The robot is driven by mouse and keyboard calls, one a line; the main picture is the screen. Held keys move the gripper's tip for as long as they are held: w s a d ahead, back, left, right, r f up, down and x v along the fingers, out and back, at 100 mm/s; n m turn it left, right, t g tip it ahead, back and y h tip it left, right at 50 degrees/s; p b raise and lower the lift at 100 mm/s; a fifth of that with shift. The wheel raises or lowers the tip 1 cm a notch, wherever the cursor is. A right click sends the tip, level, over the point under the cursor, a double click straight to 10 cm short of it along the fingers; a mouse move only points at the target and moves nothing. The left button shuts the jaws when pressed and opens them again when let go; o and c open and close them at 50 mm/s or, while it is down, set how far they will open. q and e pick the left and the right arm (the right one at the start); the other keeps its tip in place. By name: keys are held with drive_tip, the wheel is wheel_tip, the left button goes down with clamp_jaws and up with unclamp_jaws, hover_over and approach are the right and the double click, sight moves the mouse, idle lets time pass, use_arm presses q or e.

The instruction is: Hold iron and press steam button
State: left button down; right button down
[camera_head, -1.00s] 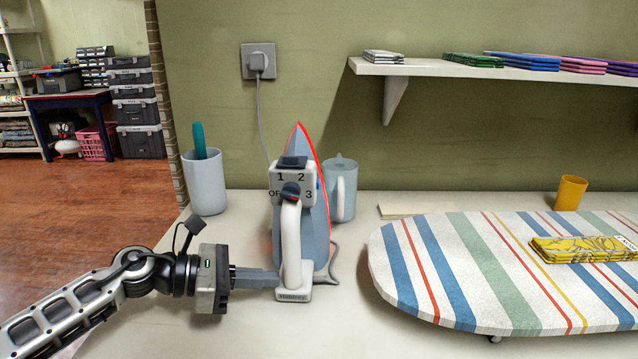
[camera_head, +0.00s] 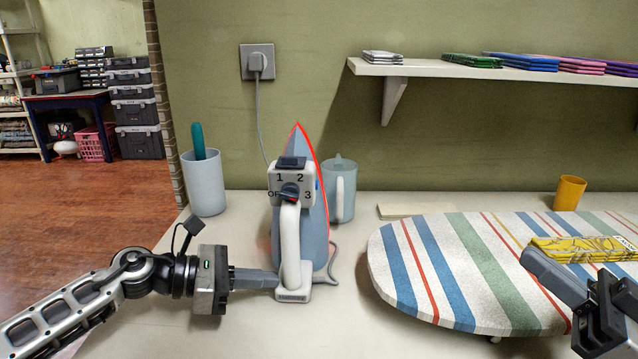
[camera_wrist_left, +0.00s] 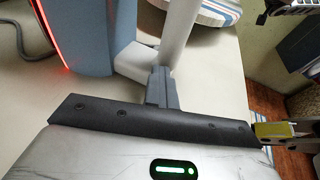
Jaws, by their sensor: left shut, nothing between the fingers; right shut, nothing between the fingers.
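The blue and white iron (camera_head: 316,225) stands upright on its heel on the table, with a glowing red edge. Its white handle (camera_head: 291,240) faces me. A dial marked OFF, 1, 2, 3 and a dark button (camera_head: 292,162) sit at the top of the handle. My left gripper (camera_head: 275,281) is shut at the lower handle; its fingertips are against or right beside it, and I cannot tell which. The left wrist view shows these fingers (camera_wrist_left: 161,85) by the handle (camera_wrist_left: 180,35). My right gripper (camera_head: 528,256) is shut and empty above the ironing board, apart from the iron.
The striped ironing board (camera_head: 455,270) fills the right, with a folded yellow cloth (camera_head: 585,247) on it. A grey-blue cup (camera_head: 204,185) stands left of the iron and a jug (camera_head: 342,190) behind it. The iron's cord lies to its right. A yellow cup (camera_head: 569,193) stands further back.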

sight(455, 319)
drive_tip(key=f+t+h, duration=0.1)
drive_tip(key=w+f+m+t+h, duration=0.1)
drive_tip(key=h, duration=0.1)
drive_tip(key=a+f+m+t+h, duration=0.1)
drive_tip(key=f+h, duration=0.1)
drive_tip(key=shift+w, duration=0.3)
drive_tip(key=a+f+h, duration=0.1)
drive_tip(key=a+f, duration=0.1)
drive_tip(key=a, duration=0.1)
drive_tip(key=shift+f+h, duration=0.3)
drive_tip(key=a, duration=0.1)
drive_tip(key=a+f+n+g, duration=0.1)
drive_tip(key=a, duration=0.1)
drive_tip(key=s+a+n+g, duration=0.1)
drive_tip(key=shift+a+f, duration=0.2)
drive_tip(key=shift+a, duration=0.15)
drive_tip(key=s+a+n+g+y, duration=0.2)
drive_tip(key=a+n, duration=0.1)
drive_tip(key=a, duration=0.2)
drive_tip(key=w+a+r+m+y, duration=0.2)
drive_tip(key=w+a+r+m, duration=0.15)
drive_tip(key=w+r, duration=0.75)
drive_tip(key=w+d+f+m+h, duration=0.1)
drive_tip(key=w+d+f+m, duration=0.1)
drive_tip(key=w+d+m, duration=0.2)
drive_tip(key=w+m, duration=0.3)
drive_tip(key=shift+w+d+t, duration=0.3)
drive_tip(key=shift+t, duration=0.1)
drive_tip(key=shift+a+m, duration=0.1)
drive_tip(key=shift+m, duration=0.15)
